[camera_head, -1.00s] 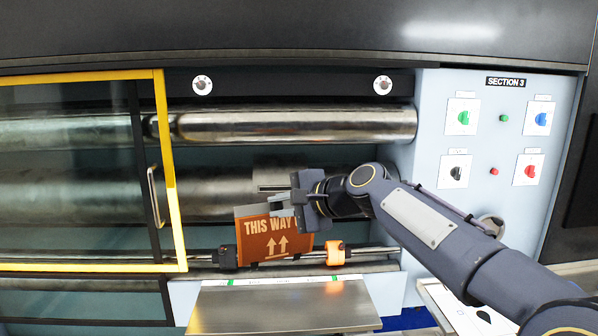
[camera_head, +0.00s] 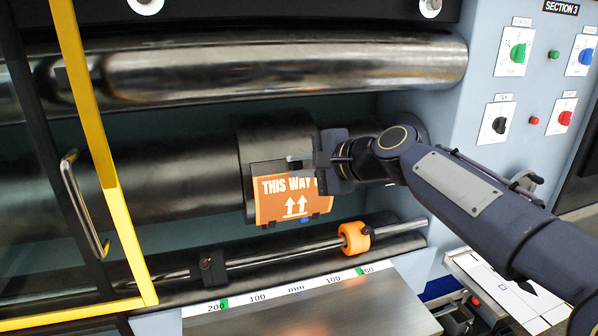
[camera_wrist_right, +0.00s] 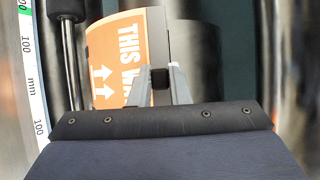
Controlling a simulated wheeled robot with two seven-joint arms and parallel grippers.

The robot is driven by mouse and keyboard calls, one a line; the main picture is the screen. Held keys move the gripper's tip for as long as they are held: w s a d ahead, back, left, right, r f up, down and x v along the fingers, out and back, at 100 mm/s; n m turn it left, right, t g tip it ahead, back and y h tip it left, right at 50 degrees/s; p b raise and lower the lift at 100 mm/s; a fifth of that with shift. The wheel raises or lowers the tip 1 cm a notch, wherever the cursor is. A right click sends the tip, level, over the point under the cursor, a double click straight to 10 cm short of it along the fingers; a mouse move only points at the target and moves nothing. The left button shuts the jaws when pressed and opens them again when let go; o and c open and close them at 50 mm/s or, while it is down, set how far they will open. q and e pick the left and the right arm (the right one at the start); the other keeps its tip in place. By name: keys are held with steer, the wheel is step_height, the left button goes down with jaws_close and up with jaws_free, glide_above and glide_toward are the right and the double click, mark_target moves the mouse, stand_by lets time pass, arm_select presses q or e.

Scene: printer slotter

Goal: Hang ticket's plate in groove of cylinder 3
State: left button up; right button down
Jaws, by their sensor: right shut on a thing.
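The orange plate (camera_head: 290,203) with white "THIS WAY" lettering and two arrows lies close against the wider dark section of the middle cylinder (camera_head: 240,160). My right gripper (camera_head: 308,163) is shut on the plate's upper right edge; its fingers cover part of the lettering. In the right wrist view the plate (camera_wrist_right: 116,62) lies to the left of the fingers (camera_wrist_right: 160,78) and looks slightly curved. The groove is hidden, so I cannot tell whether the plate's edge is in it. My left gripper is not in view.
A polished upper roller (camera_head: 290,68) runs above. Below is a thin rod with an orange ring (camera_head: 354,237) and a black clamp (camera_head: 208,268). A yellow-framed door (camera_head: 100,160) stands at left. The control panel (camera_head: 510,90) is at right.

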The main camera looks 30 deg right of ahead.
steer(key=shift+w+r, duration=0.1)
steer(key=shift+w, duration=0.25)
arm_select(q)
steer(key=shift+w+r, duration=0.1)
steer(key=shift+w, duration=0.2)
arm_select(e)
steer(key=shift+s, duration=0.1)
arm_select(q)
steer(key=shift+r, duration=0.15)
arm_select(e)
steer(key=shift+r, duration=0.15)
steer(key=shift+f, duration=0.25)
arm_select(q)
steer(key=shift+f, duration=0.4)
arm_select(e)
steer(key=shift+w+d+f, duration=0.15)
steer(key=shift+w+f, duration=0.1)
steer(key=shift+w, duration=0.4)
steer(key=shift+w+d+f, duration=0.2)
steer(key=shift+w+f, duration=0.1)
steer(key=shift+w, duration=0.35)
steer(key=shift+w+d+f, duration=0.15)
steer(key=shift+w+f, duration=0.1)
steer(key=shift+w, duration=0.4)
